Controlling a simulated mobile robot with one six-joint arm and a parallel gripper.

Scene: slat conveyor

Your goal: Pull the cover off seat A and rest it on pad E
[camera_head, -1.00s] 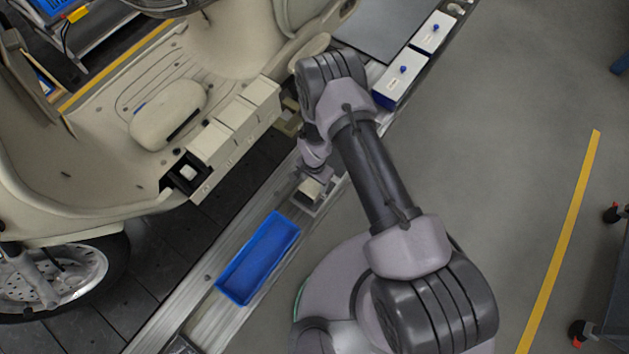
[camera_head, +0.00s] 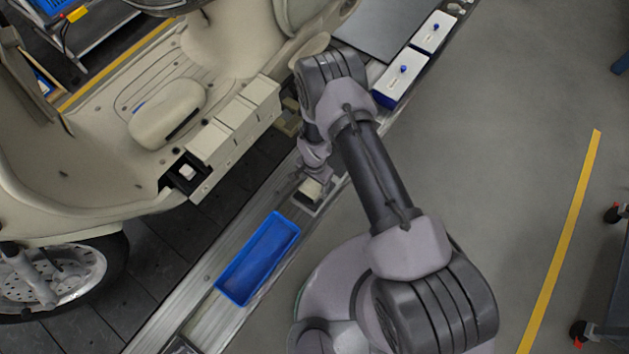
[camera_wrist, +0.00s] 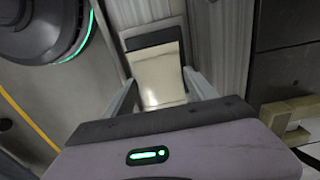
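The scooter's floor carries a row of beige block covers (camera_head: 233,125). At its near end is an uncovered black seat (camera_head: 187,173) with a pale square centre. My gripper (camera_head: 314,182) is over the rail beside the scooter, pointing down. A beige cover (camera_head: 311,190) is below it. In the wrist view the cover (camera_wrist: 160,78) fills the space between the two fingers of my gripper (camera_wrist: 161,78), which appear to meet its sides. A dark pad recess (camera_wrist: 153,37) shows beyond the cover. Whether the cover touches the pad is hard to tell.
A blue tray (camera_head: 258,258) lies on the slatted rail (camera_head: 188,300) nearer to me. White boxes with blue knobs (camera_head: 401,82) and a dark grey plate (camera_head: 378,22) stand farther along.

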